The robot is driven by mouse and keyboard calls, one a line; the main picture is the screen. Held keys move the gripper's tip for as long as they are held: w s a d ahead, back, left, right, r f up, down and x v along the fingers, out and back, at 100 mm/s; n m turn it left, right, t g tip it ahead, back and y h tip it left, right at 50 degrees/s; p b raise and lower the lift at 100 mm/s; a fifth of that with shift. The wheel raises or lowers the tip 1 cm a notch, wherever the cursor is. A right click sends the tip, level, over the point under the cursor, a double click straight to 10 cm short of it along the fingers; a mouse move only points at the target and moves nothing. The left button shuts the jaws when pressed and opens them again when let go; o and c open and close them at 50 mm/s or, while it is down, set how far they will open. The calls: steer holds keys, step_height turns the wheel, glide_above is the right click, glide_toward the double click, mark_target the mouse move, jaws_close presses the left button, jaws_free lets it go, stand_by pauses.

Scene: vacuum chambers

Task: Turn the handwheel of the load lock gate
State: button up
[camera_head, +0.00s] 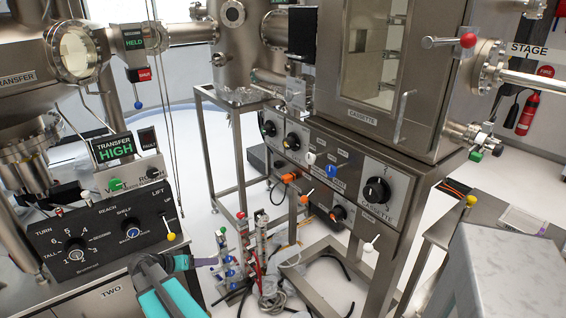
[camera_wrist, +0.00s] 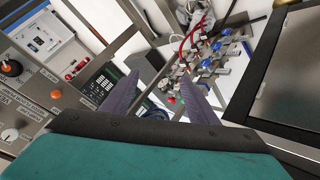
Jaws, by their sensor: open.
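No handwheel marked as the load lock gate's can be made out in either view. A valve body with HELD and SHUT signs (camera_head: 138,48) sits on the pipe at the upper left in the head view, with a small blue-tipped lever below it. My gripper shows at the bottom left of the head view (camera_head: 190,263), beside the black control panel. In the wrist view my gripper (camera_wrist: 157,85) has its two purple fingers spread apart with nothing held between them. Beyond them lie valves and hoses on a low rack.
The cassette cabinet (camera_head: 379,105) stands on a steel frame with dials and knobs. A rack of small valves and hoses (camera_head: 255,255) stands on the floor between it and the TRANSFER console (camera_head: 115,148). A grey bench (camera_head: 510,270) is at lower right.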

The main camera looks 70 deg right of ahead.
steer(key=s+d+r+m+g+h, duration=0.25)
steer(key=d+r+m, duration=0.35)
steer(key=d+r, duration=1)
steer(key=m+g+h, duration=0.3)
steer(key=m, duration=0.4)
glide_toward(286, 144)
steer(key=v, duration=0.5)
steer(key=shift+w, duration=0.15)
steer(key=shift+d+p, duration=0.1)
steer(key=shift+p, duration=0.2)
steer(key=p+x, duration=0.3)
steer(key=x, duration=1)
steer(key=shift+s+d, duration=0.15)
steer(key=shift+s, duration=0.2)
